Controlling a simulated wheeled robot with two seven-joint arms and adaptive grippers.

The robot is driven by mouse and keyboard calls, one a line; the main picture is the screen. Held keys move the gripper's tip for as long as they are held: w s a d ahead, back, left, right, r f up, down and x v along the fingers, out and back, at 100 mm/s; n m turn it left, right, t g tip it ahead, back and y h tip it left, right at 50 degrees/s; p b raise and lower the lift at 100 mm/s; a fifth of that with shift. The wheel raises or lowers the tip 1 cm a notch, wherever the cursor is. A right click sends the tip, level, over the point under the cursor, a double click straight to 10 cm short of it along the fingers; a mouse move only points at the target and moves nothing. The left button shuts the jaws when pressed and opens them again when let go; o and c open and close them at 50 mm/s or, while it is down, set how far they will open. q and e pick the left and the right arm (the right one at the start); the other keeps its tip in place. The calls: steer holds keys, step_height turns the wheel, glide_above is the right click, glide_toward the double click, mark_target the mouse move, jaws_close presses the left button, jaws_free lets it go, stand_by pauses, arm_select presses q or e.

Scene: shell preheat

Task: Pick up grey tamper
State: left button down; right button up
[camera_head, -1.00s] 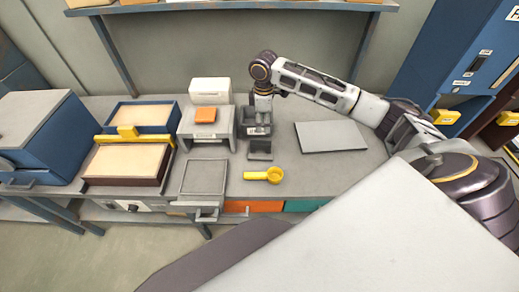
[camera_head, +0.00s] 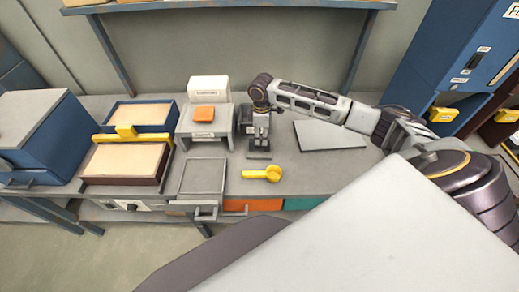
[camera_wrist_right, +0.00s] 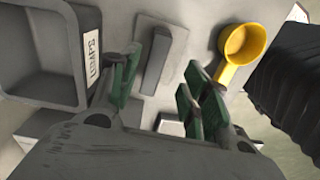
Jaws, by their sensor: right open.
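The grey tamper (camera_head: 258,155) stands on the bench, a flat plate with an upright block-like handle. In the right wrist view its handle (camera_wrist_right: 157,62) shows between the two green-padded fingers. My right gripper (camera_head: 261,137) is open, pointing down just over the tamper and partly hiding it. In the right wrist view the gripper (camera_wrist_right: 160,72) has a gap on both sides of the handle. I cannot tell how far the fingertips reach down beside it. My left gripper is not in view.
A yellow scoop (camera_head: 262,174) lies just in front of the tamper; its cup also shows in the right wrist view (camera_wrist_right: 244,43). A box labelled LUMPS (camera_wrist_right: 45,55) is close by. A grey plate (camera_head: 325,135) lies right; a grey tray (camera_head: 203,176) sits left.

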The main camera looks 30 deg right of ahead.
steer(key=shift+f, duration=0.2)
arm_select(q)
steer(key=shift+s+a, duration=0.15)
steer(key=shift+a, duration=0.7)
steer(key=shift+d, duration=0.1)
arm_select(e)
steer(key=shift+f, duration=0.1)
